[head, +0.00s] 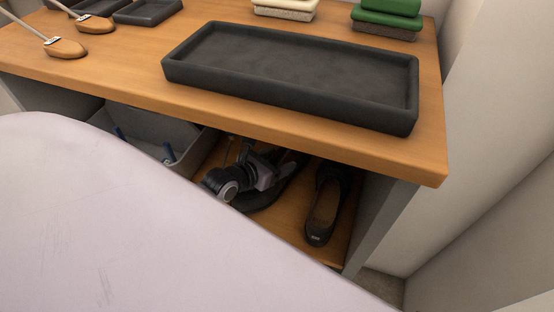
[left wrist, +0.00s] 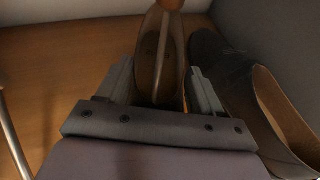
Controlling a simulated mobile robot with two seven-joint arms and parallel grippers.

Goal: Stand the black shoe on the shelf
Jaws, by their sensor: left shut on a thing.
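A black shoe (head: 289,180) is on or just above the lower wooden shelf (head: 343,250), partly hidden by my left gripper (head: 268,180). In the left wrist view, my left gripper's jaws (left wrist: 164,88) are shut on this shoe (left wrist: 152,62), one jaw on each side. Its inside looks brown, and a thin rod with a brown knob (left wrist: 170,4) shows over it. I cannot tell whether its sole touches the shelf. A second black shoe (head: 324,208) with a tan insole stands to the right; it also shows in the left wrist view (left wrist: 222,70). My right gripper is not in view.
The bench top (head: 432,150) overhangs the shelf and carries a dark tray (head: 415,105). A side panel (head: 378,225) closes the shelf's right end. A grey bin (head: 188,165) stands left of the shoes. Shoe trees (head: 66,48) and folded cloths (head: 388,20) lie on top.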

